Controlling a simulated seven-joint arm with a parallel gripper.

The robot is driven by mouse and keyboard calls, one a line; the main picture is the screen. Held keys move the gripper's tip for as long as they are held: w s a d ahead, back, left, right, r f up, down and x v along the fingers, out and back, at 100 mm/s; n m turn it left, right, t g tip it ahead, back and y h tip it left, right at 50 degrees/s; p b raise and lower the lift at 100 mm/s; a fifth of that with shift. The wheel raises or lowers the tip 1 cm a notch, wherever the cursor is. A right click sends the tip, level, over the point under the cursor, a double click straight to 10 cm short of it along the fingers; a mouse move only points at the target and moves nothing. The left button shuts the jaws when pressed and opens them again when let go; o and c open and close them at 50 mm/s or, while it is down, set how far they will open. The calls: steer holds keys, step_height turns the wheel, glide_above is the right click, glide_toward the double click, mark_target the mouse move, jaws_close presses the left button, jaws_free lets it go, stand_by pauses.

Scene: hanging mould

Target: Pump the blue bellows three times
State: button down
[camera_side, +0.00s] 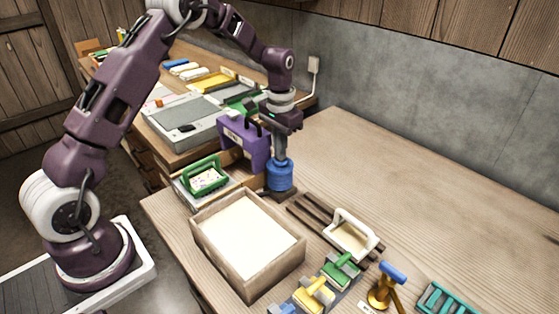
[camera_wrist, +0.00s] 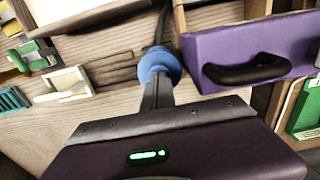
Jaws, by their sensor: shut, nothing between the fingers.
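The blue bellows (camera_side: 280,179) stands upright on a small dark base on the wooden table, between the purple case and the wooden box. It is a round, ribbed blue body. My gripper (camera_side: 280,160) points down right above it with shut, empty fingers. The fingertips are at the bellows' top and seem to touch it, though I cannot be sure of contact. In the wrist view the blue bellows (camera_wrist: 160,63) shows just beyond my fingertips (camera_wrist: 158,82), which hide part of its top.
A purple case (camera_side: 235,135) with a black handle stands close behind-left of the bellows. A wooden box (camera_side: 285,268) with pale filling is in front. A white-handled frame (camera_side: 368,237), green and yellow tools (camera_side: 314,293) and a brass blue-topped stamp (camera_side: 382,293) lie right. The right rear table is clear.

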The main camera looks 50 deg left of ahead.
steer(key=shift+f, duration=0.35)
steer(key=shift+r, duration=0.95)
steer(key=shift+r, duration=3)
